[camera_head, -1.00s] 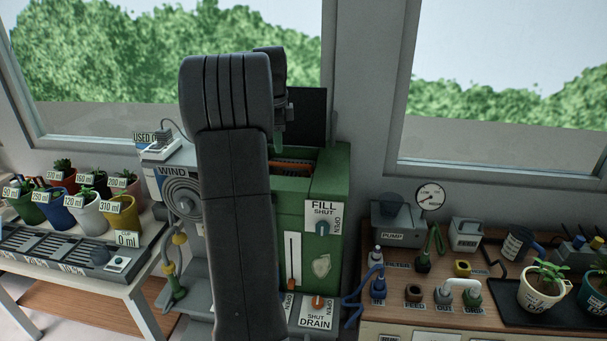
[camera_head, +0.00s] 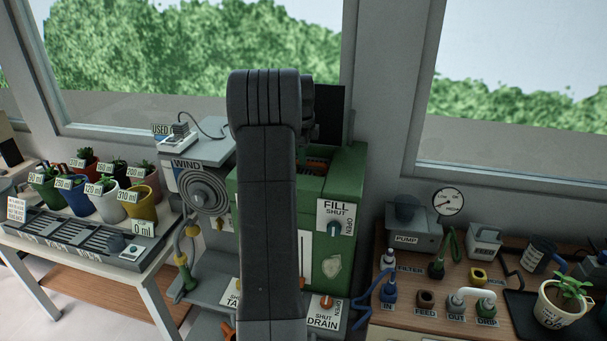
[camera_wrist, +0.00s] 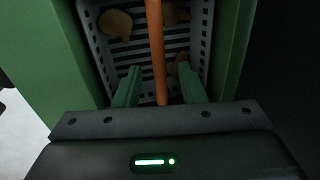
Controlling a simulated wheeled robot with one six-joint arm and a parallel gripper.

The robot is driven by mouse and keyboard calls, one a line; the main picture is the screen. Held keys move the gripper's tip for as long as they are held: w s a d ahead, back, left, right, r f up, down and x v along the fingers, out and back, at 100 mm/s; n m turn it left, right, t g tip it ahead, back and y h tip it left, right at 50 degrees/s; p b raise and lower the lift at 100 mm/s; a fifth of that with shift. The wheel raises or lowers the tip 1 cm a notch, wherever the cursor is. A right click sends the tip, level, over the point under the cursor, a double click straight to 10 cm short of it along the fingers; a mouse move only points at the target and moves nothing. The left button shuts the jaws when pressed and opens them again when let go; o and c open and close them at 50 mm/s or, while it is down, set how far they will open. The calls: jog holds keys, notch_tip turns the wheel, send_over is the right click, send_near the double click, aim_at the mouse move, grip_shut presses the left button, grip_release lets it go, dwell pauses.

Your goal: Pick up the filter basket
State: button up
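The filter basket (camera_wrist: 88,42) is a grey slotted crate with an orange bar handle (camera_wrist: 154,40) across it. It sits inside the green tank (camera_wrist: 55,65), with several brown pieces on its slatted floor. In the head view, a bit of orange (camera_head: 317,166) shows in the opening of the green tank (camera_head: 349,180). My gripper (camera_wrist: 159,72) is open over the basket in the wrist view. Its two green fingers stand on either side of the orange bar, with gaps to it. In the head view my arm hides the gripper.
The tank's green walls flank my gripper closely. A dark panel (camera_head: 330,112) stands behind the opening. The wind reel (camera_head: 203,190) is left of the tank. Potted plants (camera_head: 106,205) stand on the left table. The pump (camera_head: 408,232) and fittings occupy the right bench.

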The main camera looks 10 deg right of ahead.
jog(key=f, duration=0.3)
jog(key=f+p, duration=0.1)
jog(key=shift+w+f, duration=0.2)
jog(key=shift+w, duration=0.2)
jog(key=shift+c, duration=0.5)
grip_shut()
notch_tip(320, 180, up, 20)
jog(key=p, duration=0.4)
